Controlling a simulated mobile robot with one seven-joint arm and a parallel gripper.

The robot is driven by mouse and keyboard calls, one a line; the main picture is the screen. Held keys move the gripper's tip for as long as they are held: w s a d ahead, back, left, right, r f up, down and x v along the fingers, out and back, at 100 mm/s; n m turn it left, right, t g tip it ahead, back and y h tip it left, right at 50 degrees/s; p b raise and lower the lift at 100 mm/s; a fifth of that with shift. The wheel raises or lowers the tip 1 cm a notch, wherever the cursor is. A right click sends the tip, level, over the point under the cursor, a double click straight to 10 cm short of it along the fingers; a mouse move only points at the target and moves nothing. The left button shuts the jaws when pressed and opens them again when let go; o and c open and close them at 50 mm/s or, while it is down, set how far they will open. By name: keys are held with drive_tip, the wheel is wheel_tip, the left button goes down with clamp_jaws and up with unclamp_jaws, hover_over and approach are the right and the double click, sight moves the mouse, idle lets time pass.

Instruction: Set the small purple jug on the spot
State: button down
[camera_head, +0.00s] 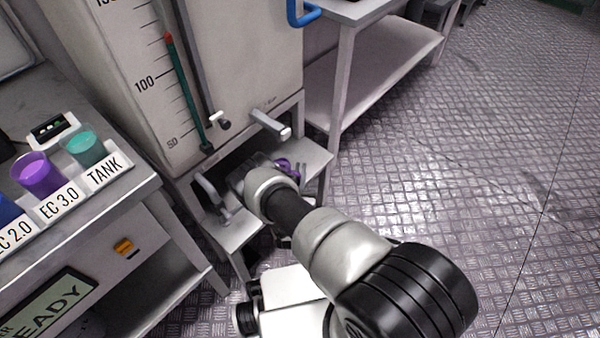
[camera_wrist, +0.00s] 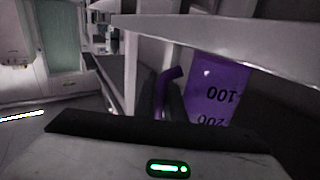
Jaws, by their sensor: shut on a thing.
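The small purple jug shows in the wrist view (camera_wrist: 220,88) with "100" and "200" marks that appear upside down; its handle (camera_wrist: 166,82) is on the left. In the head view only a bit of purple (camera_head: 285,166) shows past my wrist. My gripper (camera_wrist: 172,108) is shut on the jug by its handle side; the exact grip is dark. In the head view, my arm reaches to the low shelf under the big tank. I cannot make out the spot, and whether the jug touches the shelf is hidden.
The tank (camera_head: 110,60) has a gauge and a tap (camera_head: 270,123) just above my gripper. The low shelf (camera_head: 232,232) has a raised grey part at left. A bench (camera_head: 130,200) with labelled cups stands left. A rack (camera_head: 385,70) stands behind right; floor at right is clear.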

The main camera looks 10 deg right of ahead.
drive_tip(key=shift+r, duration=0.1)
drive_tip(key=c, duration=1.8)
unclamp_jaws()
drive_tip(key=shift+c, duration=0.2)
